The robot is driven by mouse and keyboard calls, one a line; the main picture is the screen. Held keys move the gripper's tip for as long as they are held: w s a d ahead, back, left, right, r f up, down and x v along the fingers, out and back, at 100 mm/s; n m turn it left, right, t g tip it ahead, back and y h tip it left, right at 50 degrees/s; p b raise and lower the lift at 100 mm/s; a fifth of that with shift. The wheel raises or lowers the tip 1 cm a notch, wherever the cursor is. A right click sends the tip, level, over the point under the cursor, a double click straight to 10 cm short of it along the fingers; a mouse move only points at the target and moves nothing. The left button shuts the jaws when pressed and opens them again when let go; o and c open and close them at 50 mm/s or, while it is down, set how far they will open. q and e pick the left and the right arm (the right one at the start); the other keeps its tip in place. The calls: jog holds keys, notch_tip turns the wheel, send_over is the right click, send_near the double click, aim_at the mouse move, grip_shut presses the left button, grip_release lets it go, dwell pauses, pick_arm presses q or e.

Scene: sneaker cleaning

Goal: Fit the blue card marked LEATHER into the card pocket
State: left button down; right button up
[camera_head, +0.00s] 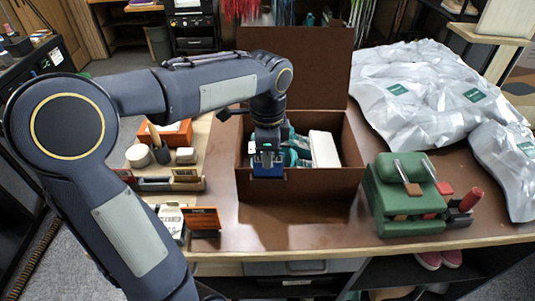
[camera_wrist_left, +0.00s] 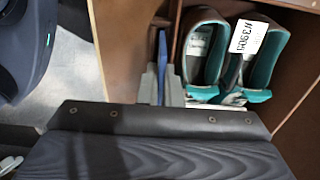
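The blue card (camera_head: 267,170) is in my left gripper (camera_head: 266,152) at the front wall of the brown box (camera_head: 310,186). It overlaps the wall's top edge in the head view, and its lettering is too small to read. In the left wrist view the card (camera_wrist_left: 162,62) shows edge-on between the grey fingers of my left gripper (camera_wrist_left: 163,88), beside the box wall. The card pocket is not clearly visible; I cannot tell whether the card touches it. My right gripper is out of view.
Teal sneakers (camera_wrist_left: 204,55) and a white tag (camera_wrist_left: 248,38) lie in the open box. A green block with tools (camera_head: 405,200) stands right of it. Silver bags (camera_head: 430,90) cover the back right. Orange and brown items, including an orange card (camera_head: 202,218), stand left.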

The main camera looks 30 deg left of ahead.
aim_at(268, 176)
pick_arm(q)
jog(key=shift+f+b, duration=1)
jog(key=shift+f, duration=0.55)
jog(key=c, duration=1.5)
grip_release()
jog(key=shift+c, duration=0.2)
jog(key=shift+r, duration=0.1)
notch_tip(268, 176, up, 8)
jog(key=shift+f, duration=0.1)
jog(key=shift+s, duration=0.1)
